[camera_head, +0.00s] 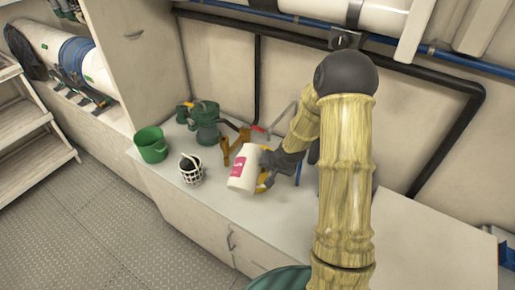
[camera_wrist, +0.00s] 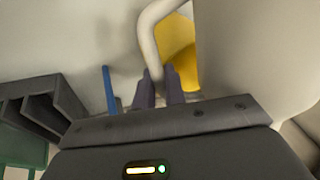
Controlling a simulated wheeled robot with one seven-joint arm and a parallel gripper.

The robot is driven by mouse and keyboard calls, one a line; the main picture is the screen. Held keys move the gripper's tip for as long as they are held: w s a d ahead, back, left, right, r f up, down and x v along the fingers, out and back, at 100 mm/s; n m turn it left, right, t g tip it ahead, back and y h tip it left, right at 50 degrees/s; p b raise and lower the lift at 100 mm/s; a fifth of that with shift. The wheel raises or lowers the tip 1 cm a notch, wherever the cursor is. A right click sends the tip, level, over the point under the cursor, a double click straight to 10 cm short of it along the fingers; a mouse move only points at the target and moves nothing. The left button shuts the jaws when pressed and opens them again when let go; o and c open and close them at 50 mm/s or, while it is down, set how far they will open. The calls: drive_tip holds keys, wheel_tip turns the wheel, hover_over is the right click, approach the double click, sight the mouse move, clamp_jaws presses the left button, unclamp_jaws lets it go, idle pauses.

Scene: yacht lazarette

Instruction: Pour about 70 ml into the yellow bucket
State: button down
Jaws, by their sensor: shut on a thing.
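A white container with a red label (camera_head: 243,168) is tilted above the worktop. My gripper (camera_wrist: 159,88) is shut on its pale curved handle (camera_wrist: 150,40), which shows between the fingers in the wrist view. The container's body (camera_wrist: 250,55) fills the right of that view. The yellow bucket (camera_head: 266,183) is mostly hidden behind the container and my gripper. A yellow surface, likely the bucket, also shows past the handle in the wrist view (camera_wrist: 178,48). I cannot see the container's mouth clearly, nor any liquid or the bucket's inside.
A green bucket (camera_head: 152,146) and a small white basket (camera_head: 191,173) stand left on the worktop (camera_head: 215,205). A green pump-like device (camera_head: 204,122) and brown parts (camera_head: 236,143) are behind. Black pipes (camera_head: 257,85) run along the wall. The worktop's front strip is clear.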

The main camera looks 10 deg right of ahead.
drive_tip(key=shift+w+d+r+g+y+p, duration=0.1)
drive_tip(key=shift+w+r+g+y+p, duration=0.15)
drive_tip(key=shift+p, duration=1.2)
drive_tip(key=p, duration=0.2)
drive_tip(key=g+p, duration=0.1)
drive_tip(key=p, duration=0.1)
drive_tip(key=shift+w+d+r+y, duration=0.2)
drive_tip(key=shift+w+r+y, duration=0.1)
drive_tip(key=shift+y, duration=0.05)
drive_tip(key=shift+f+p, duration=0.25)
drive_tip(key=shift+p, duration=0.1)
drive_tip(key=shift+s+f+g+y+p, duration=0.15)
drive_tip(key=shift+s+g+y+p, duration=0.25)
drive_tip(key=shift+s, duration=0.2)
drive_tip(key=shift+s+f+m+g+p, duration=0.15)
drive_tip(key=shift+m+g+p, duration=0.2)
drive_tip(key=shift+p, duration=0.25)
idle(0.4)
